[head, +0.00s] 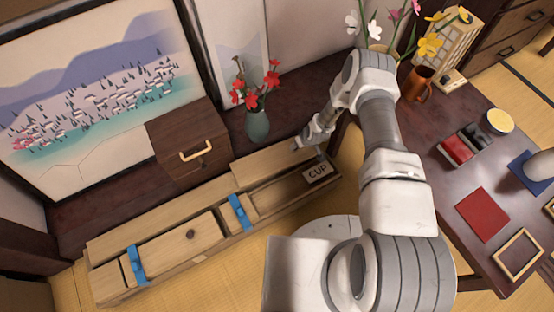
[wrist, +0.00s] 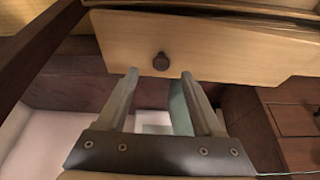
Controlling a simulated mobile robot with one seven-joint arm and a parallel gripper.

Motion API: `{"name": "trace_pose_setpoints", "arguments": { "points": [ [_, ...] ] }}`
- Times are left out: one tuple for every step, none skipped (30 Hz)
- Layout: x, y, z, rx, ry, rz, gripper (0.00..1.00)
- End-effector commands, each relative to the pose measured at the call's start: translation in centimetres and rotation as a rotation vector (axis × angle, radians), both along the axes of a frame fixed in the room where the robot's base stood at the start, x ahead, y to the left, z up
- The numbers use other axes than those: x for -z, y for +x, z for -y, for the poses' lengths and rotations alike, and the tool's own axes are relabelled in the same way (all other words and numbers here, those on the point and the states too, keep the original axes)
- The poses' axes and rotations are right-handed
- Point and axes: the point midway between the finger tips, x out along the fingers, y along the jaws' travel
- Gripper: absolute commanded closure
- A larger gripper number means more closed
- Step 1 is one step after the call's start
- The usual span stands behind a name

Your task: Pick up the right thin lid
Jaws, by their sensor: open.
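The right thin lid (head: 268,164) is a pale wooden board at the right end of the long wooden box, beside a tag reading CUP (head: 317,172). In the wrist view the lid (wrist: 215,50) spans the top, with a small dark round knob (wrist: 160,62). My gripper (wrist: 160,75) is open and empty, its two fingertips on either side of the knob's line and close to it. I cannot tell whether they touch the lid. In the head view my gripper (head: 310,143) is over the lid's right part and hides the knob.
Behind stand a wooden drawer box (head: 180,148) and a teal vase with red flowers (head: 257,124). A dark table (head: 440,205) with several items is at the right.

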Motion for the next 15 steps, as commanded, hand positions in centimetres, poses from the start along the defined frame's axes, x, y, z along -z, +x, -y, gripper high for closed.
{"name": "trace_pose_setpoints", "arguments": {
  "points": [
    [0.5,0.2,-0.1,0.000,0.001,0.001,0.32],
    [0.8,0.3,-0.2,-0.001,0.000,0.001,0.32],
    [1.3,0.4,-0.4,-0.001,0.000,0.001,0.32],
    [1.7,0.6,-0.5,-0.001,0.000,0.001,0.32],
    [2.1,0.8,-0.6,-0.001,0.000,0.001,0.32],
    [2.6,1.0,-0.8,-0.001,0.001,0.001,0.32],
    [3.0,1.1,-0.9,-0.001,0.000,0.001,0.32],
    [3.3,1.3,-1.0,0.000,0.001,0.002,0.32],
    [3.8,1.5,-1.1,0.000,0.000,0.000,0.32],
    [4.0,1.6,-1.2,0.000,0.001,0.001,0.32],
    [4.3,1.7,-1.2,0.000,0.000,0.000,0.32],
    [4.5,1.7,-1.3,0.000,0.000,0.000,0.32],
    [4.6,1.8,-1.3,0.000,0.000,0.000,0.32],
    [4.6,1.9,-1.3,0.000,0.001,0.001,0.32],
    [4.6,1.9,-1.3,0.000,0.000,0.001,0.32]
  ]
}}
